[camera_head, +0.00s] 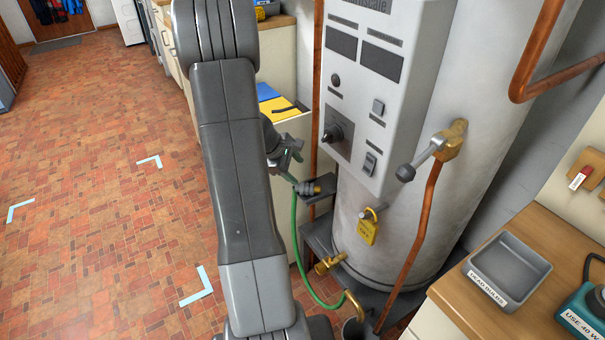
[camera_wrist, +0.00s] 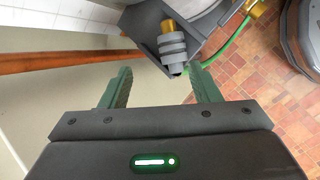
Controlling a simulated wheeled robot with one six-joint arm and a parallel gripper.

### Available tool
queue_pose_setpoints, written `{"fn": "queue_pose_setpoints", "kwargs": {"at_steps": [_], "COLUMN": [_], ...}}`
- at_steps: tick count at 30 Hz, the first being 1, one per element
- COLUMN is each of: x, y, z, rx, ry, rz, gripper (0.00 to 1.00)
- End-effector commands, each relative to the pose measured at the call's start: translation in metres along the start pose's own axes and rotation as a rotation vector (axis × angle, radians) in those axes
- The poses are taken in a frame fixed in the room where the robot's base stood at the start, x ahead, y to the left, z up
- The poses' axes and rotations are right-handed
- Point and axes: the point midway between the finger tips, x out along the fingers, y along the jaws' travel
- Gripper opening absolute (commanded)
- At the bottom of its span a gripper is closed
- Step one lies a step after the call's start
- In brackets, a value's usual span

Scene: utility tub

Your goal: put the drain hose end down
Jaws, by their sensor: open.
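The drain hose end (camera_head: 309,188) is a grey ribbed collar with brass, lying in a dark grey bracket (camera_head: 322,187) beside the white tank. In the wrist view the hose end (camera_wrist: 173,46) sits in the angled bracket (camera_wrist: 205,38), just beyond my fingertips. The green hose (camera_head: 296,240) hangs in a loop down to a brass pipe low by the tank. My gripper (camera_head: 290,158) is open and empty, slightly above the hose end in the head view. Its two green fingers (camera_wrist: 160,86) stand apart with nothing between them. My arm hides part of the scene left of the bracket.
The tank (camera_head: 475,130) carries a grey control box (camera_head: 375,75), a lever valve (camera_head: 428,152) and a yellow padlock (camera_head: 368,228). Copper pipes run beside it. A grey tray (camera_head: 509,270) stands on the right counter.

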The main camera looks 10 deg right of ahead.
Motion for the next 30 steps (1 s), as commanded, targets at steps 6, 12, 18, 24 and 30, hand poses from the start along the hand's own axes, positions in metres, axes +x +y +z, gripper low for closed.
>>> {"fn": "queue_pose_setpoints", "kwargs": {"at_steps": [6,12,18,24,30], "x": [-0.040,-0.052,-0.052,-0.049,-0.024], "y": [0.001,0.000,0.000,0.000,-0.001], "z": [0.000,0.000,0.000,0.000,0.000], "rx": [-0.001,0.000,0.000,0.000,0.000], "ry": [0.001,0.000,0.000,-0.001,-0.003], "rz": [0.002,0.000,-0.001,-0.001,-0.003], "gripper": [0.56,0.56,0.56,0.56,0.56]}}
